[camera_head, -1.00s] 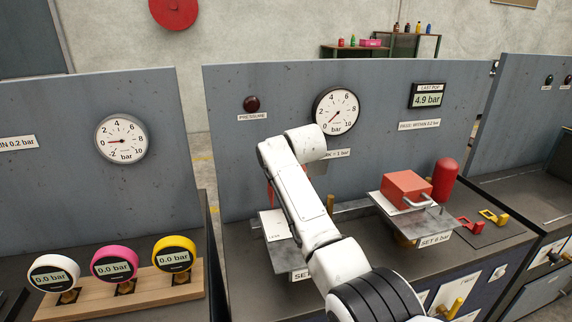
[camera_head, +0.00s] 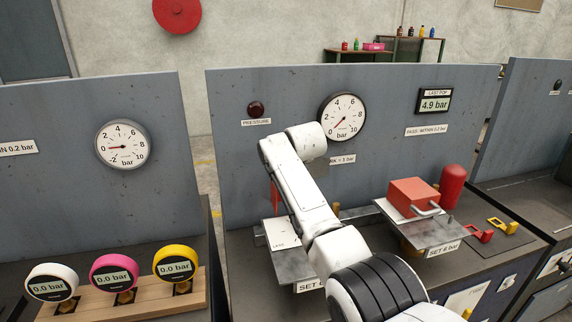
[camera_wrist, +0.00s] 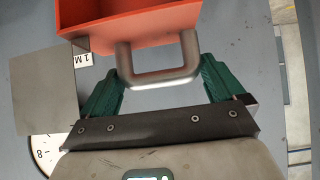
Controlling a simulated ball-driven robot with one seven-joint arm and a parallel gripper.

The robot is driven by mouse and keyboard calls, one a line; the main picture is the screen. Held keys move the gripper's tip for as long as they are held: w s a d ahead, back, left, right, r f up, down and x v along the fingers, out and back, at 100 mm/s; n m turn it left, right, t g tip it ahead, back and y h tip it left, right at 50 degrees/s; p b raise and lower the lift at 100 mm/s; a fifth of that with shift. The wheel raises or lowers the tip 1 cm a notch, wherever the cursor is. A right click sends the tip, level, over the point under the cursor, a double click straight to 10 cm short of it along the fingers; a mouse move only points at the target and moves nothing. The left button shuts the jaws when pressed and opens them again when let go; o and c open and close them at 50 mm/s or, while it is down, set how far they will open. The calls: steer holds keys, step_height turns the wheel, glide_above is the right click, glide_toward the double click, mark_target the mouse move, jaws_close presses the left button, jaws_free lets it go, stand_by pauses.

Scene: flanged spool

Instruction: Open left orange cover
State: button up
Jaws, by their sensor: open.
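The left orange cover (camera_wrist: 130,18) is at the top of the wrist view, with its silver U-shaped handle (camera_wrist: 158,76) pointing toward me. My gripper (camera_wrist: 163,64) is open, with one teal finger on each side of the handle. I cannot tell whether the fingers touch it. In the head view, my white arm hides my gripper and most of this cover; only a thin orange-red strip (camera_head: 275,197) shows beside the arm. The other orange cover (camera_head: 413,193), also with a silver handle, sits on the right-hand metal plate (camera_head: 440,224).
A red cylinder (camera_head: 453,186) stands behind the right cover. Red (camera_head: 478,233) and yellow (camera_head: 502,226) clips lie on the bench. A grey panel with a round gauge (camera_head: 342,117) rises behind. Three small gauges stand in a wooden rack (camera_head: 205,290) at lower left.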

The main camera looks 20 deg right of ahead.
steer(key=shift+o, duration=0.2)
steer(key=shift+s, duration=0.2)
steer(key=b+v, duration=0.1)
steer(key=v, duration=0.9)
steer(key=shift+r+b, duration=0.3)
steer(key=shift+s+f, duration=0.1)
